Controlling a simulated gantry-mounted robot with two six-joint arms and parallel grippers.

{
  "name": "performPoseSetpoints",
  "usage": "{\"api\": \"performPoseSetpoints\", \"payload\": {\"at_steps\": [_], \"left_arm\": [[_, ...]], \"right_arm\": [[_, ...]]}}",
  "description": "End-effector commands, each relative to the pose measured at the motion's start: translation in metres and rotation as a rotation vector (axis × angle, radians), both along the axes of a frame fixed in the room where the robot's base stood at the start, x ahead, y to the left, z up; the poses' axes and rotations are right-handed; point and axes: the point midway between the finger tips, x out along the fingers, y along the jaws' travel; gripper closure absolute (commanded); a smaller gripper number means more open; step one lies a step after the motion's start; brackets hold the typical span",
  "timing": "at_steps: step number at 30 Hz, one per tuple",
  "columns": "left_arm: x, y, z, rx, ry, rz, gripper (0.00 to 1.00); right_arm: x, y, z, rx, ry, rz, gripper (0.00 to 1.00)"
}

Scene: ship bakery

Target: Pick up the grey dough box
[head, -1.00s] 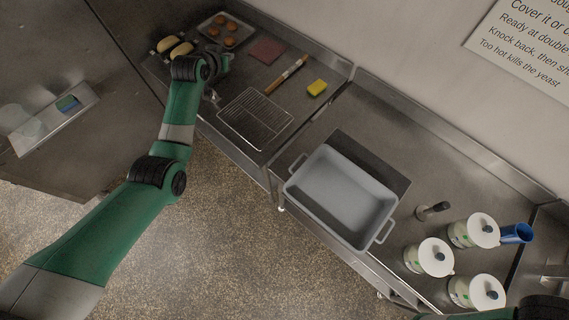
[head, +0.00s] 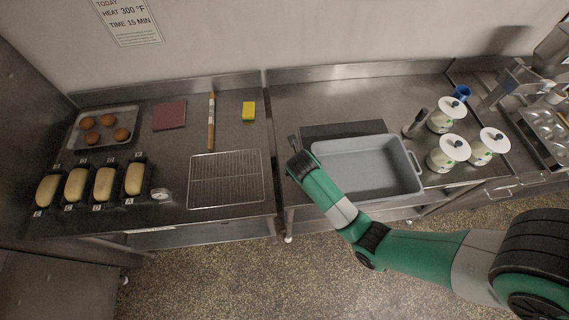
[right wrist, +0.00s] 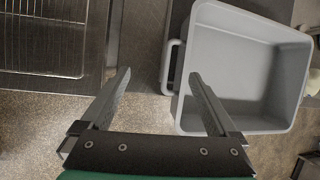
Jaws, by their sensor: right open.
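The grey dough box (head: 368,170) is an empty rectangular tub on the right-hand counter. One handle (head: 415,162) shows at its right end. In the right wrist view the box (right wrist: 240,60) stands right of the fingers, and its near handle (right wrist: 171,66) sits between the fingertips' line and the box wall. My right gripper (head: 293,141) is by the box's left end, and part of that end is hidden behind my arm. In the right wrist view my gripper (right wrist: 160,76) is open and empty, its right finger overlapping the box in the picture. My left gripper is out of view.
A dark mat (head: 325,131) lies behind and under the box. A wire rack (head: 226,178) is to the left, with bread tins (head: 104,184) beyond. White-lidded tubs (head: 447,153) and a dark-handled tool (head: 416,122) stand to the right.

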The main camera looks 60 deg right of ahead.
Motion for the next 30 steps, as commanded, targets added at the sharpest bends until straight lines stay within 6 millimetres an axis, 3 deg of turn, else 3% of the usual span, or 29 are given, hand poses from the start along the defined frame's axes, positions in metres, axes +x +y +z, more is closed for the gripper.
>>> {"api": "performPoseSetpoints", "payload": {"at_steps": [2,6,10,18,26,30], "left_arm": [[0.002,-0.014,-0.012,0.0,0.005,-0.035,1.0],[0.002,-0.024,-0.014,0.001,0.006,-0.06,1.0],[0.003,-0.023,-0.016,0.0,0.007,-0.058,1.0],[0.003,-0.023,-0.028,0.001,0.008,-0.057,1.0],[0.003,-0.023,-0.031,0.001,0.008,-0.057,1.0],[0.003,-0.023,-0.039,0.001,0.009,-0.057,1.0]], "right_arm": [[-0.013,-0.005,-0.02,0.004,0.021,-0.021,0.05],[-0.017,-0.009,-0.023,0.004,0.023,-0.034,0.05],[-0.016,-0.013,-0.03,0.002,0.023,-0.034,0.05],[-0.011,-0.032,-0.074,0.002,0.023,-0.034,0.05],[-0.01,-0.037,-0.085,0.002,0.022,-0.034,0.05],[-0.011,-0.045,-0.108,0.003,0.024,-0.035,0.05]]}}
